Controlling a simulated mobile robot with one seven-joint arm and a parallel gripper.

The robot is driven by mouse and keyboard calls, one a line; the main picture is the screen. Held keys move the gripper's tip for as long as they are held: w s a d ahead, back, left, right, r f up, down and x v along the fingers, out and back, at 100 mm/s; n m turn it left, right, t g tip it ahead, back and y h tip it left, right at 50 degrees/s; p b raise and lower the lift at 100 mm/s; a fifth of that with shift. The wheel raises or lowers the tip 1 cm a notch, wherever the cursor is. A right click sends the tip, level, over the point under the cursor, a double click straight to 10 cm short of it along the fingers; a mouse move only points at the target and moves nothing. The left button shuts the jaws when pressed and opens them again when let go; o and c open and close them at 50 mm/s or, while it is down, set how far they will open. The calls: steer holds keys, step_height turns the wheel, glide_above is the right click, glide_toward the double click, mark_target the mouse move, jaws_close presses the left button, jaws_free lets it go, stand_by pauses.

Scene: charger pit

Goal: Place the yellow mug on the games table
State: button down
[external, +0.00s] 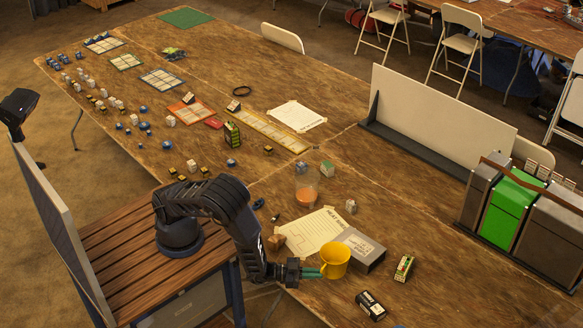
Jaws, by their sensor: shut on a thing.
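The yellow mug (336,261) is at the near end of the long brown wooden table, in front of a grey box. My gripper (314,272) reaches it from the left, with its greenish fingers at the mug's left side, shut on the mug. The mug looks upright. I cannot tell whether its base touches the table. The games table (330,155) is the long wooden table; its far part holds colored boards, cards and many small pieces.
A grey box (362,250) stands right behind the mug, with papers (310,232) to its left. A glass with orange liquid (306,190) stands farther back. A black battery-like block (371,305) and a small colorful box (403,268) lie to the right. A white panel (440,110) stands on the right.

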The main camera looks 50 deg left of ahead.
steer(key=shift+f, duration=0.15)
steer(key=shift+f, duration=4.65)
steer(key=shift+f, duration=0.15)
steer(key=c, duration=1.5)
jaws_free()
steer(key=shift+c, duration=0.2)
